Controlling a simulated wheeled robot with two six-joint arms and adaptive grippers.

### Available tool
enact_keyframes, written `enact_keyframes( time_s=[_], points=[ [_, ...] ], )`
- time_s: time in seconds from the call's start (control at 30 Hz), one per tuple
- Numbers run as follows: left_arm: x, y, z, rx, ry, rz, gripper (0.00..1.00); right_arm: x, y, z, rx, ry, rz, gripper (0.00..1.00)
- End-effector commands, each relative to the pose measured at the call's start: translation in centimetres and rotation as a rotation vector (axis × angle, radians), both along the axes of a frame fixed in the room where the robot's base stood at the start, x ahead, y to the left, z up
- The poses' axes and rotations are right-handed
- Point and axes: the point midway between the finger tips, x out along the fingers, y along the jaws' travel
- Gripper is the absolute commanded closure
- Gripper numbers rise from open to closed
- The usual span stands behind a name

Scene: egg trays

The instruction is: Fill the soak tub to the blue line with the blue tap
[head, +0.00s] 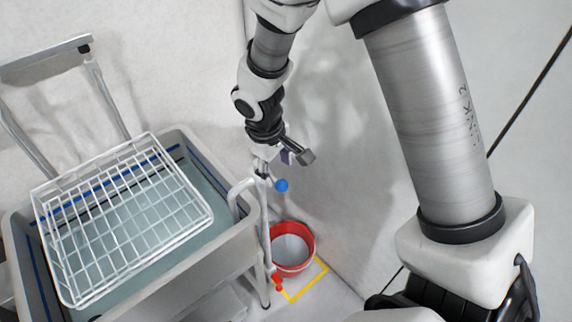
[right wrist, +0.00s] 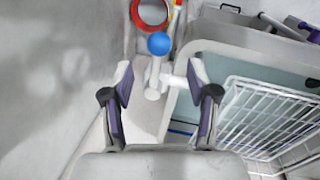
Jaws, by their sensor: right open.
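The grey soak tub (head: 252,240) stands at the left in the head view, with pale water (head: 207,205) in it. A blue line (head: 33,262) runs along its inner wall, and the water surface looks below it. The blue tap's round knob (head: 281,185) is on white pipework at the tub's right side. My right gripper (head: 295,154) is just above the knob, open and empty. In the right wrist view the knob (right wrist: 159,43) shows past the open fingers (right wrist: 160,85), untouched. Water flow from the spout cannot be made out. My left gripper is not in view.
A white wire basket (head: 62,292) sits over the tub. A red bucket (head: 308,232) stands on the floor right of the tub, near a red tap knob (head: 278,281) and yellow floor tape (head: 306,284). The wall is close behind the pipework.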

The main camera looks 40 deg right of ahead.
Motion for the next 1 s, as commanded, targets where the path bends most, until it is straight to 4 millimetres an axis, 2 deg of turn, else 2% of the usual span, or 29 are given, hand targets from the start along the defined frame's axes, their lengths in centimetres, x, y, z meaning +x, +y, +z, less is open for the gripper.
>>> enact_keyframes(
  time_s=[0.07,0.17,0.4,0.53,0.83,0.87,1.0],
  points=[
    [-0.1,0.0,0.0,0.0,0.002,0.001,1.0,0.4,0.2,0.5,-0.025,-0.013,0.017,0.41],
    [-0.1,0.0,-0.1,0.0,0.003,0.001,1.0,0.5,0.1,0.1,-0.029,-0.019,0.019,0.41],
    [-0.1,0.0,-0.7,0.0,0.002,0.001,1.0,0.7,-0.7,-4.5,-0.025,-0.016,0.019,0.41],
    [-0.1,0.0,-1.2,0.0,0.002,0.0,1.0,0.9,-1.1,-6.3,-0.025,-0.019,0.019,0.41],
    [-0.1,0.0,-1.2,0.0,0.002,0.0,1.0,0.9,-1.2,-6.8,-0.025,-0.021,0.018,0.41],
    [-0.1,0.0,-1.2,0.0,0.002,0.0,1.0,0.9,-1.2,-6.8,-0.025,-0.021,0.018,0.48],
    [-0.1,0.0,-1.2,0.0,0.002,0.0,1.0,0.9,-1.2,-6.8,-0.025,-0.02,0.018,0.98]
  ],
)
